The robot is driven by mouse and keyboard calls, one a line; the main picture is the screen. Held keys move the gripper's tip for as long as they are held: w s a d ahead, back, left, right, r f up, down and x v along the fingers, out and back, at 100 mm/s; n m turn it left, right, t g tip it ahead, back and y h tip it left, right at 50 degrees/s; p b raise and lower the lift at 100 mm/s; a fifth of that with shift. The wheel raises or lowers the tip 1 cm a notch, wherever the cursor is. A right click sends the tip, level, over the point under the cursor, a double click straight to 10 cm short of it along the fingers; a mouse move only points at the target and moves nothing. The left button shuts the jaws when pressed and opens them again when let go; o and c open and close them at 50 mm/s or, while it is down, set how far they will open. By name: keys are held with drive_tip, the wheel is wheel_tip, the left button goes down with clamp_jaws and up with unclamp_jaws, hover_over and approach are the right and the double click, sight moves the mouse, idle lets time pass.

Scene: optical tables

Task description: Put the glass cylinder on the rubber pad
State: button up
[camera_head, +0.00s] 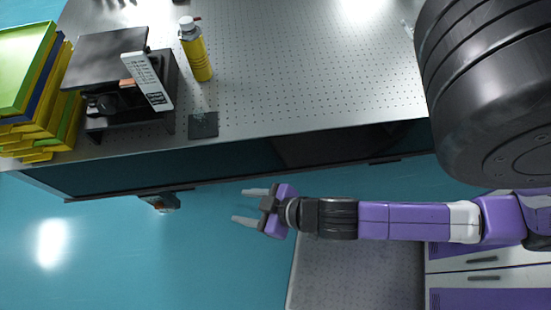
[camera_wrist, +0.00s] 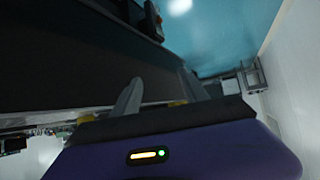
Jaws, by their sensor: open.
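A small dark square pad (camera_head: 203,125), which looks like the rubber pad, lies flat near the front edge of the perforated table. I cannot make out a glass cylinder in either view. My gripper (camera_head: 243,206) is open and empty, over the teal floor in front of the table and off its edge. Its two grey fingers point left in the head view. They also show spread apart, with nothing between them, in the wrist view (camera_wrist: 163,88).
The perforated metal table (camera_head: 300,80) has a wide bare area to the right of a yellow bottle (camera_head: 197,58). Stacked green and yellow trays (camera_head: 25,75) fill the left end.

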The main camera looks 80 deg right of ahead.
drive_tip(key=s+a+r+n+t+y, duration=0.1)
drive_tip(key=s+r+t, duration=0.3)
drive_tip(key=r, duration=1.2)
drive_tip(key=s, duration=0.3)
drive_tip(key=shift+s, duration=0.15)
